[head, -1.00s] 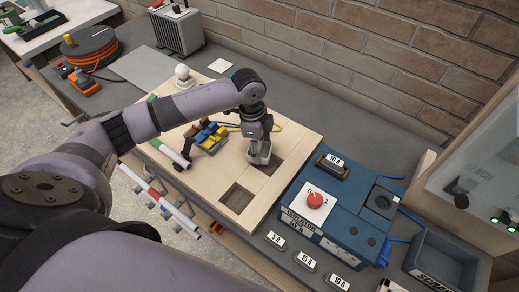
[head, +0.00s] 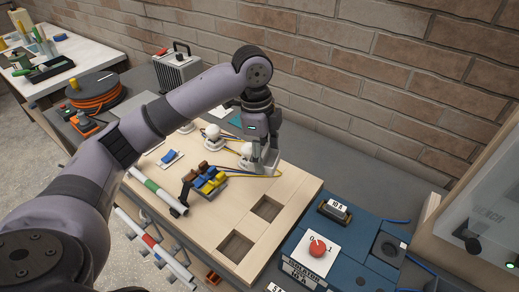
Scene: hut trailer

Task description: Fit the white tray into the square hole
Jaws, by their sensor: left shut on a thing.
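My left gripper (head: 262,157) reaches down over the back right part of the wooden board (head: 205,222). It is shut on a small pale piece (head: 266,164), seemingly the white tray, mostly hidden by the fingers. The board has two dark square holes: one nearer the right edge (head: 267,208) and one nearer the front (head: 236,245). Both look empty. The gripper is behind the right hole, apart from it; its height above the board is unclear. My right gripper is out of view.
Yellow and blue connectors (head: 208,178) lie left of the holes. A blue box with a red knob (head: 317,249) stands to the right. The brick wall rises behind the bench.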

